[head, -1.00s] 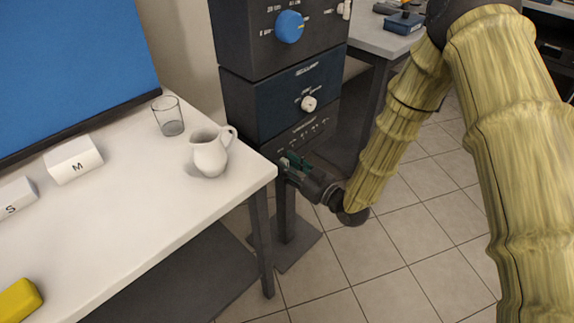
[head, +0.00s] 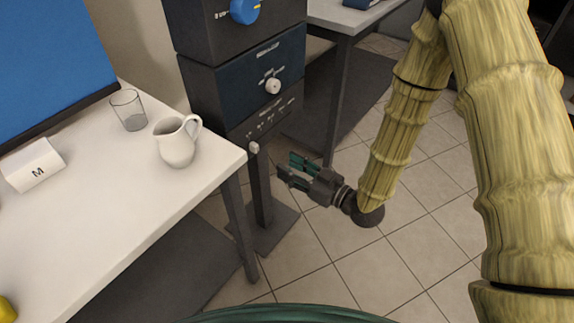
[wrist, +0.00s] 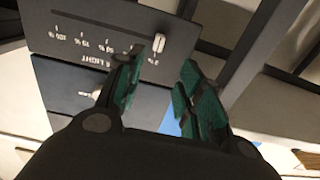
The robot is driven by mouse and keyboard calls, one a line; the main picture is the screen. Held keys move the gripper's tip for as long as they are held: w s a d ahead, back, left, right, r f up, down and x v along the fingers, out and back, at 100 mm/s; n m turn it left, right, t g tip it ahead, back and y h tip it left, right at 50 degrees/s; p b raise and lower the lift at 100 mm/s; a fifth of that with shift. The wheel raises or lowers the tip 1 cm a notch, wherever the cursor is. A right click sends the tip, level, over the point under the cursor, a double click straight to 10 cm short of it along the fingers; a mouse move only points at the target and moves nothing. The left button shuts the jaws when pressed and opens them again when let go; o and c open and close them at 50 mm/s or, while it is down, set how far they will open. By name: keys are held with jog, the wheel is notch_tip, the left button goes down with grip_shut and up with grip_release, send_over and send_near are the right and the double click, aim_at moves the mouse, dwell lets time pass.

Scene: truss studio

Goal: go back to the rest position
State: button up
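My gripper (head: 290,170) is at the end of my bent arm, over the tiled floor, right of the white table's corner and in front of the lower part of the dark instrument stack. In the wrist view its green-lined fingers (wrist: 160,90) are apart with nothing between them. Behind them, a dark panel (wrist: 85,40) with a printed percentage scale and a light slider knob (wrist: 158,44) shows. The gripper appears clear of the stack and the table.
The instrument stack (head: 245,75) stands on a post behind the table corner. Tiled floor (head: 320,245) is open to the right.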

dwell(0.3)
jog(key=s+d+f+m+g+h, duration=0.35)
jog(key=s+d+f+h, duration=0.35)
jog(key=f, duration=0.5)
jog(key=s+d+f+m+g+h, duration=0.2)
jog(key=s+d+f+m+h, duration=0.2)
jog(key=s+d+f, duration=0.6)
jog(key=s+d+f+m+g+h, duration=0.2)
jog(key=s+d+f+g, duration=0.1)
jog(key=s, duration=0.5)
jog(key=s+d+f+m+g+h, duration=0.2)
jog(key=s+f, duration=0.2)
jog(key=s, duration=0.4)
notch_tip(320, 180, up, 19)
jog(key=p, duration=1.8)
jog(key=shift+w+d+p, duration=0.15)
jog(key=shift+w+p, duration=0.25)
